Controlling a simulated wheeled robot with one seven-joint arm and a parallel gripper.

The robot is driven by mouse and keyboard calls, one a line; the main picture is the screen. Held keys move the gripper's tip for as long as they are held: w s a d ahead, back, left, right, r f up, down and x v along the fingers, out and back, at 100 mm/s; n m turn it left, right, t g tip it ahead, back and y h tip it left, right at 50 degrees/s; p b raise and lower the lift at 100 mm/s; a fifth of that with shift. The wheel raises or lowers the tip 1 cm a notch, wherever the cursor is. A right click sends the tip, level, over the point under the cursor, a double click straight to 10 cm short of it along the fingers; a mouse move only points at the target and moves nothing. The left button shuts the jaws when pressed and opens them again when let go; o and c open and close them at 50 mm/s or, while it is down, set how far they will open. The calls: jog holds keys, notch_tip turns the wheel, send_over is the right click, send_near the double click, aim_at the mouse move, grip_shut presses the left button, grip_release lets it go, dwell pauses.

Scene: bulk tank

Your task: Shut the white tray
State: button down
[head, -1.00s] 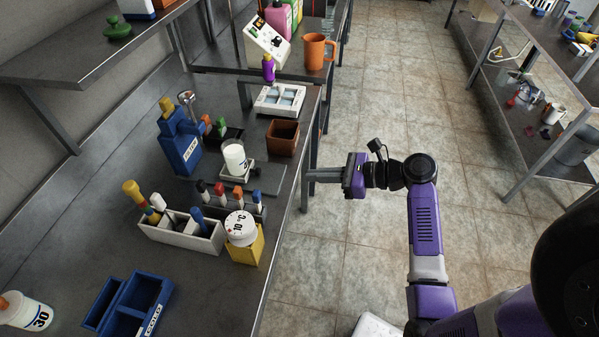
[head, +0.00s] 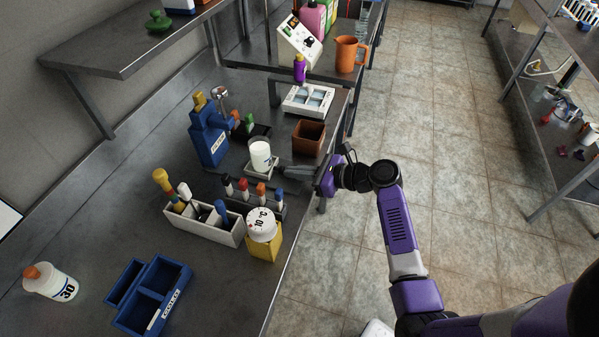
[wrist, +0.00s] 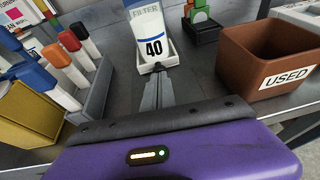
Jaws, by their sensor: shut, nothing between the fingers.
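A small white tray (head: 259,174) sits on the bench and carries a white cylinder (head: 260,152). My gripper (head: 279,171) reaches in over the bench edge from the right, at the tray's near side. In the wrist view its fingers (wrist: 158,76) are together and empty, with the tips at the tray's front wall. I cannot tell whether they touch it. The tray's far side is hidden behind the cylinder.
A brown box (wrist: 270,62) marked "USED" stands close on the right. A marker rack (wrist: 92,100) and a yellow block (wrist: 28,112) stand on the left. A white four-pane tray (head: 308,100) lies farther back. The floor aisle (head: 430,150) right of the bench is clear.

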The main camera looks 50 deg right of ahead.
aim_at(270, 164)
jog(key=w+a, duration=0.1)
jog(key=w, duration=0.1)
jog(key=w+a+p, duration=0.1)
jog(key=w, duration=0.2)
jog(key=w+a+p, duration=0.1)
jog(key=w, duration=0.2)
jog(key=shift+w+r, duration=0.1)
jog(key=shift+w, duration=0.1)
jog(key=shift+a, duration=0.1)
